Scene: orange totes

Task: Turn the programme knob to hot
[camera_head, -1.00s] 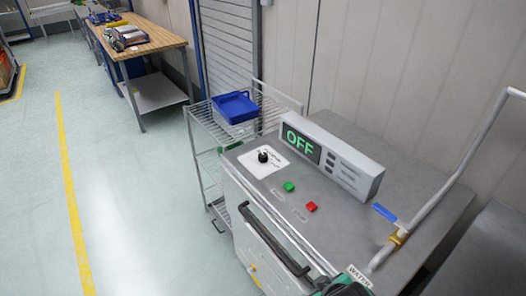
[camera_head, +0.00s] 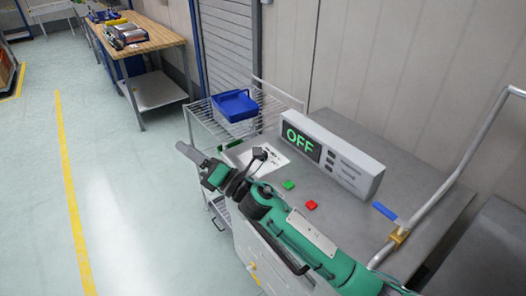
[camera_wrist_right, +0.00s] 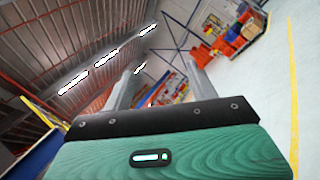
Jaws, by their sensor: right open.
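The machine's white knob plate (camera_head: 275,162) is on the left of the grey top, partly covered by my right arm. A dark shape shows where the black knob stands; I cannot tell knob from wrist part there, nor where the knob points. The display (camera_head: 303,144) reads OFF in green. My right gripper (camera_head: 187,151) is left of the plate, past the machine's left edge, pointing to the upper left. In the right wrist view its two fingers (camera_wrist_right: 165,75) are apart with nothing between them. My left gripper is not in view.
A green button (camera_head: 288,184) and a red button (camera_head: 311,205) sit on the machine top. A blue-handled valve (camera_head: 384,211) and bent pipe stand at the right. A wire cart with a blue bin (camera_head: 235,105) is behind the machine's left end. Open floor lies left.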

